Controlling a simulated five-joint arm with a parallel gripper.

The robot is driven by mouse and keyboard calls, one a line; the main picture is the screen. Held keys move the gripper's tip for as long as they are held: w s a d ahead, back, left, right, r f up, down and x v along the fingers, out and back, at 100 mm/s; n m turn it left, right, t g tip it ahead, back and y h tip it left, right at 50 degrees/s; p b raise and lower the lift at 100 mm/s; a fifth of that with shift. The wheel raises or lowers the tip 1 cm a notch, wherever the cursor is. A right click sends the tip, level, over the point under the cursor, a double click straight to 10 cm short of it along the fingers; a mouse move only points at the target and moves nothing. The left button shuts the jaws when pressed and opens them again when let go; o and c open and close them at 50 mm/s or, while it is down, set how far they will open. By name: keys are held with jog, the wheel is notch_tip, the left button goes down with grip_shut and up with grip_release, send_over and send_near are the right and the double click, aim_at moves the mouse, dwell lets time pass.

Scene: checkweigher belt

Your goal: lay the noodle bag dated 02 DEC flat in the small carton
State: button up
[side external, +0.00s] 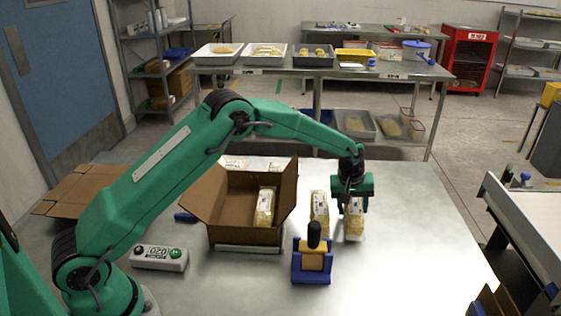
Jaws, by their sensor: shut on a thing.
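My gripper (352,206) points down at the right of the table and is shut on a yellow noodle bag (355,226) with a pale label. I cannot tell whether this bag touches the table. A second noodle bag (319,213) is just left of it, apart from my gripper. The small open carton (228,223) stands left of both bags, flaps up. One noodle bag (265,208) is inside, toward its right side. The dates on the bags are too small to read, so I cannot tell which is 02 DEC.
A blue stand with a black-knobbed tool (312,262) is in front of the bags. A grey box with a display (159,257) lies left of the carton. Flat cardboard (80,190) is at the far left.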

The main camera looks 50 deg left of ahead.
aim_at(347, 207)
jog(key=shift+f, duration=0.1)
jog(key=o, duration=1.1)
jog(key=shift+o, duration=0.2)
jog(key=v, duration=1.2)
